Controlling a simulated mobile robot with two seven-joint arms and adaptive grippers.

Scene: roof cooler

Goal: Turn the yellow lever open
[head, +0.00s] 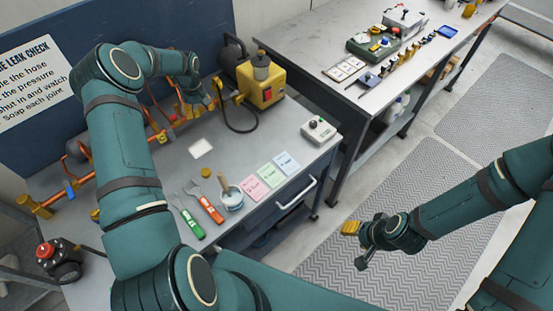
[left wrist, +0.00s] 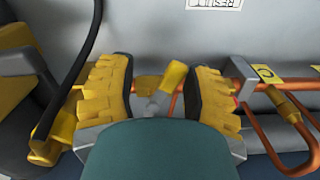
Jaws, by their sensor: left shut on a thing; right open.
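The yellow lever (left wrist: 173,76) shows in the left wrist view on a grey valve body between the yellow-padded fingers of my left gripper (left wrist: 163,72). It stands tilted, with its top leaning right. In the head view my left gripper (head: 204,103) is at the copper pipe line at the back of the bench, and the lever is hard to make out there. My left gripper is shut on the lever; the exact contact is partly hidden by the gripper's own body. My right gripper (head: 357,245) is open and empty over the floor mat, away from the bench.
A yellow pump (head: 262,84) with a black hose stands right of my left gripper. The bench holds a red-handled and a green-handled tool, a cup (head: 231,198) with a brush, coloured cards and a small grey box (head: 319,129). Copper pipes (left wrist: 262,115) run beside the left fingers.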

